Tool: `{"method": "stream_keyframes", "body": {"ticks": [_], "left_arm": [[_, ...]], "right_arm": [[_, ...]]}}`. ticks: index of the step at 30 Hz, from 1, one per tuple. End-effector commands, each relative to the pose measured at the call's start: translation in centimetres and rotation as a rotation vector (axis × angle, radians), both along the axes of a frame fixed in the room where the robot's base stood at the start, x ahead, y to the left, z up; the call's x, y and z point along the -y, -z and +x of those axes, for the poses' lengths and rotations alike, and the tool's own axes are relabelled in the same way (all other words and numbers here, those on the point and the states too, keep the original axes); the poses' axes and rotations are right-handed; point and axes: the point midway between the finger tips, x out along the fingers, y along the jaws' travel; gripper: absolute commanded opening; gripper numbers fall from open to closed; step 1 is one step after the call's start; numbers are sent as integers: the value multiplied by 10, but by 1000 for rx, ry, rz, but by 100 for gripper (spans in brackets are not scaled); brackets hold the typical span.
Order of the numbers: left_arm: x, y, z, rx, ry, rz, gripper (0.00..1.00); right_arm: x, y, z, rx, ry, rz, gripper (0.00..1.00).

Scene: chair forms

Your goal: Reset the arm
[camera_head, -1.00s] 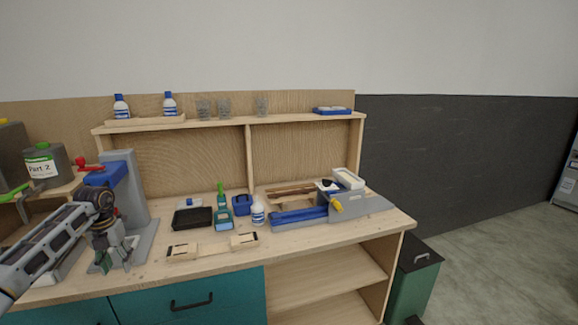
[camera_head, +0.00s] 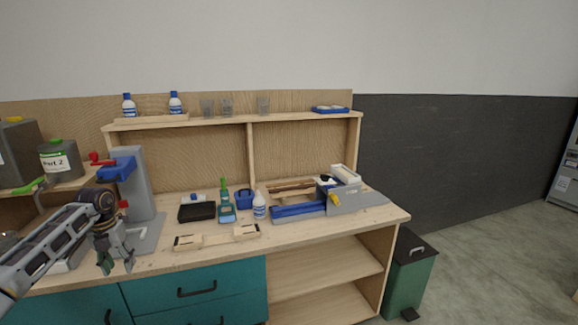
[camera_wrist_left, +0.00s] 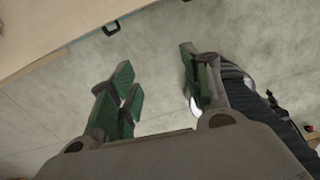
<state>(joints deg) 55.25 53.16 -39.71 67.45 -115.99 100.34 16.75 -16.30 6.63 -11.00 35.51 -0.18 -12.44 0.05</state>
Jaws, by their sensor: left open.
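My left gripper (camera_head: 117,264) hangs at the left, in front of the workbench (camera_head: 205,252) and pointing down. It is open and empty. In the left wrist view its green fingers (camera_wrist_left: 160,95) stand apart with bare grey floor between them. My left arm comes in from the left edge of the head view. My right gripper is in neither view.
The bench holds a grey and blue press (camera_head: 145,185), a black tray (camera_head: 196,211), bottles, wooden pieces (camera_head: 217,237) and a blue and grey fixture (camera_head: 330,203). A shelf behind carries bottles and cups. A green bin (camera_head: 410,275) stands at right, with open floor beyond.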

Motion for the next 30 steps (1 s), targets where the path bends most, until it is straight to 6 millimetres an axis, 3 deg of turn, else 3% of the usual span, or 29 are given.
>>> {"method": "stream_keyframes", "body": {"ticks": [8, 17, 23, 30], "left_arm": [[17, 18, 5, 13, 12, -62, 48], [53, 52, 15, 50, 24, -196, 48], [97, 92, 23, 90, 11, -361, 48], [165, 148, 31, 169, -87, -643, 48]], "right_arm": [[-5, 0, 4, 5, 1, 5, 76], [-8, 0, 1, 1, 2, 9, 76], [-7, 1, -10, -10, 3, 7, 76], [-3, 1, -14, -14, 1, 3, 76]]}}
